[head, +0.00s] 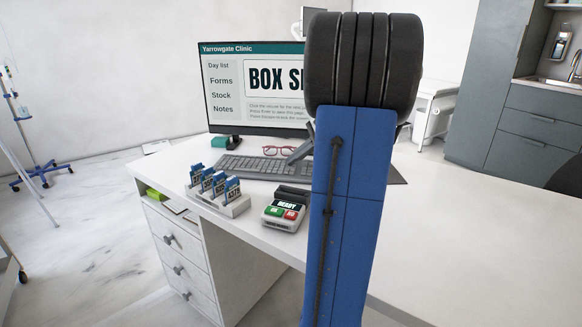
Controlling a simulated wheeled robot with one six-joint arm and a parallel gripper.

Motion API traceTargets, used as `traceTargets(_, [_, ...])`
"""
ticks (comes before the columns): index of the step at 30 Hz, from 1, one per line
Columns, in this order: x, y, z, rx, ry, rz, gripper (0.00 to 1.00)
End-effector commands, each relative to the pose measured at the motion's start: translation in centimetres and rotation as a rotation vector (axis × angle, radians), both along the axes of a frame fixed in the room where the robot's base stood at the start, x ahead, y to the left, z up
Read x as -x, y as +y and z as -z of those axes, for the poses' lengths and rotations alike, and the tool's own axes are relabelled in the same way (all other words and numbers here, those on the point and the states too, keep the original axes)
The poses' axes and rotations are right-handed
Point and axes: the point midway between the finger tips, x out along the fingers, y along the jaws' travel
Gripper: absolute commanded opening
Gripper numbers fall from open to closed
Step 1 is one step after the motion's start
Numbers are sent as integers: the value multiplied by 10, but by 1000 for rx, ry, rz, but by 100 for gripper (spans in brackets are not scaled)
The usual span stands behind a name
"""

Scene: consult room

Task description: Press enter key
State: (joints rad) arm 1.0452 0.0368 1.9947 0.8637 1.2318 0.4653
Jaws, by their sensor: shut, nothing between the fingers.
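The dark grey keyboard (250,167) lies on the desk in front of the monitor. Its right part runs behind my blue arm, and single keys are too small to read, so I cannot pick out the enter key. My gripper (293,157) is mostly hidden behind my arm. A slim dark grey piece of it sticks out at the arm's left edge, slanting down to the left over the keyboard's right part. It looks shut, with nothing seen in it. I cannot tell whether it touches the keys.
The monitor (225,87) stands behind the keyboard, with red glasses (279,151) near its base. A numbered card rack (236,207) and a card terminal (284,214) reading READY stand in front. The white desk (480,225) is clear at right.

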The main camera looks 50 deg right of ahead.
Motion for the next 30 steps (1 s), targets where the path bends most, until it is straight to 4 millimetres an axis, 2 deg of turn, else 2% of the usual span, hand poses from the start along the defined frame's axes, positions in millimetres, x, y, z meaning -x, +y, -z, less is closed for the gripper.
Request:
traceTargets(13, [0,0,-14,1,0,0,0])
traceTargets(25, [0,0,-17,0,0,0,0])
traceTargets(30, [0,0,-26,1,0,-1,0])
